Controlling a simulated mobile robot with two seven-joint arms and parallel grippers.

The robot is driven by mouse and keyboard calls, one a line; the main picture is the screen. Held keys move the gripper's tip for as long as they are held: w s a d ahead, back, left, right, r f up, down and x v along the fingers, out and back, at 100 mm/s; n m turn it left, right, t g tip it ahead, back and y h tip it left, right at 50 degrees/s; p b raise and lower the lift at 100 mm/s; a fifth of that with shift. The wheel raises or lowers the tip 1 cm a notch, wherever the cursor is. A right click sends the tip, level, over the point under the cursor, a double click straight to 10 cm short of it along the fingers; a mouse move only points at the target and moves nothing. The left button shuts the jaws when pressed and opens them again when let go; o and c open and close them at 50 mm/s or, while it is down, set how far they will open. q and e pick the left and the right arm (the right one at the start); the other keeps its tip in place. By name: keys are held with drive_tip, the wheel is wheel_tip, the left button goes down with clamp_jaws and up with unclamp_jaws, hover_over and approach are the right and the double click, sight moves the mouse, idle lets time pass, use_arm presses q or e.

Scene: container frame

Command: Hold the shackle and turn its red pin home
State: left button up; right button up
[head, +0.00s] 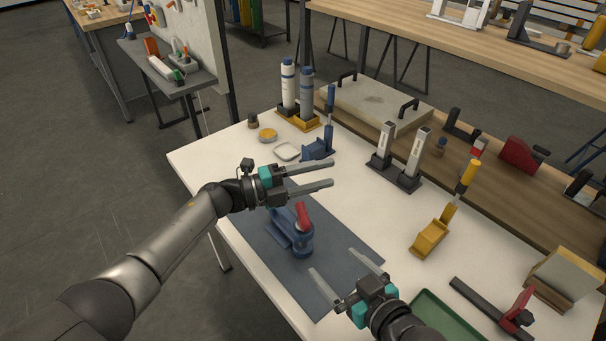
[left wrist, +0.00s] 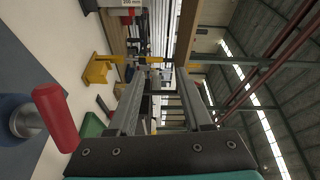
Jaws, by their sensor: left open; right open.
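A blue shackle-like body (head: 291,238) stands on the dark grey mat (head: 345,242). A red pin (head: 303,215) sticks up at a tilt from its top; the fine shape is too small to tell. My left gripper (head: 331,173) is open and empty, above and beyond the pin, its fingers pointing right. In the left wrist view the red pin (left wrist: 54,118) lies left of the fingers, beside a grey metal collar (left wrist: 27,121) and the blue body (left wrist: 9,112). My right gripper (head: 331,260) is open and empty, to the lower right of the body, apart from it.
Bare white tabletop shows between the mat and these.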

sight(309, 238)
use_arm(q)
drive_tip(key=s+d+r+m+g+y, duration=0.1)
drive_tip(key=s+d+m+g+y, duration=0.6)
drive_tip(key=m, duration=0.3)
drive_tip(key=w+a+r+m+t+y, duration=0.1)
drive_tip(key=w+a+m+t+y, duration=0.1)
drive_tip(key=a+y, duration=0.8)
drive_tip(key=shift+w+a+r+m, duration=0.3)
drive_tip(key=shift+w+m, duration=0.4)
drive_tip(key=shift+w, duration=0.45)
use_arm(e)
drive_tip(key=x, duration=1.5)
clamp_jaws()
use_arm(q)
drive_tip(key=shift+o, duration=0.4)
